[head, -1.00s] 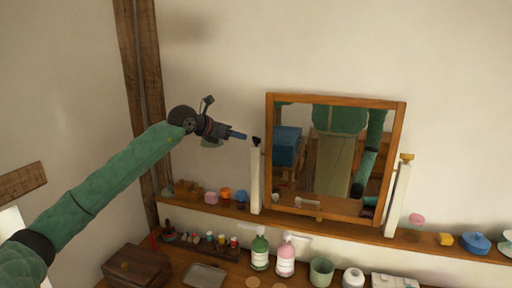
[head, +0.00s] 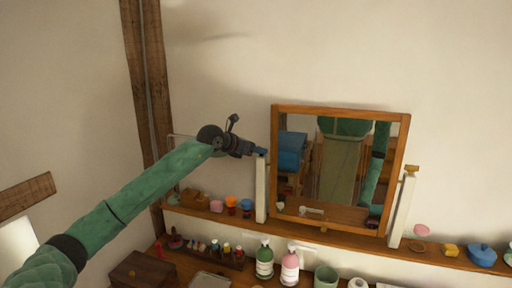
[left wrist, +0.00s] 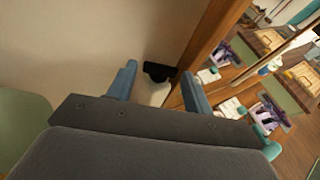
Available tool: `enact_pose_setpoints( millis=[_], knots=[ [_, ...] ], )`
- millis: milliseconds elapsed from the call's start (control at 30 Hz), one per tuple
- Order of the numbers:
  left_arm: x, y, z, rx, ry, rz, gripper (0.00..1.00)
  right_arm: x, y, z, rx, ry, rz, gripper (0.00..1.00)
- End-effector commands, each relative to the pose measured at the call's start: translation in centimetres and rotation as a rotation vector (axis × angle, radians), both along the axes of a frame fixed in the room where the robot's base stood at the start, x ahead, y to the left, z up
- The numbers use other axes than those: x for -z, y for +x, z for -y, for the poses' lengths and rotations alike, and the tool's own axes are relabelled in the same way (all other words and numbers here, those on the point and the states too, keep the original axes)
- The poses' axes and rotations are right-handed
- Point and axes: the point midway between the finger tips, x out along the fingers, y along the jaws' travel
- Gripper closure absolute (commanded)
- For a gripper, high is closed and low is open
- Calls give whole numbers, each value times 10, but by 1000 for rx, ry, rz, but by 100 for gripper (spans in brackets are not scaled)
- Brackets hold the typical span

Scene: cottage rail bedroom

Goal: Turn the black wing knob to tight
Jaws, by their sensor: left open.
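The black wing knob (left wrist: 157,71) shows in the left wrist view on top of the cream left post (left wrist: 156,93). It lies between the tips of my open left gripper (left wrist: 158,77), with a finger to each side; I cannot tell whether either finger touches it. In the head view my left gripper (head: 262,152) is at the top of the left post (head: 261,188) and hides the knob. The wood-framed mirror (head: 275,165) hangs between this post and the right post (head: 402,208), which has a brass-coloured knob (head: 411,169). My right gripper is not directly in view.
The wooden shelf (head: 340,238) under the mirror holds small jars and a blue pot (head: 481,254). Below stand a green bottle (head: 265,262), a pink bottle (head: 290,267) and a dark wooden box (head: 140,270). The wall above the mirror is clear.

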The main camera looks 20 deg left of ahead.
Motion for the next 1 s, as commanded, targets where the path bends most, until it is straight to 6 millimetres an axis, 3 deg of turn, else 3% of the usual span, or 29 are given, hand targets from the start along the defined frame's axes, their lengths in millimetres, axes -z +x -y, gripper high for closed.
enact_pose_setpoints(
  millis=[400,600,900,1000],
  knots=[
    [2,4,3,0,0,0,49,8,-3,2,0,-2,0,60],
    [2,4,3,0,0,0,81,8,-3,2,0,-2,-1,60],
    [3,4,2,27,-1,-1,81,7,-4,1,0,-2,-10,60],
    [4,5,1,58,-2,0,81,-18,7,-4,1,6,4,60]
  ],
)
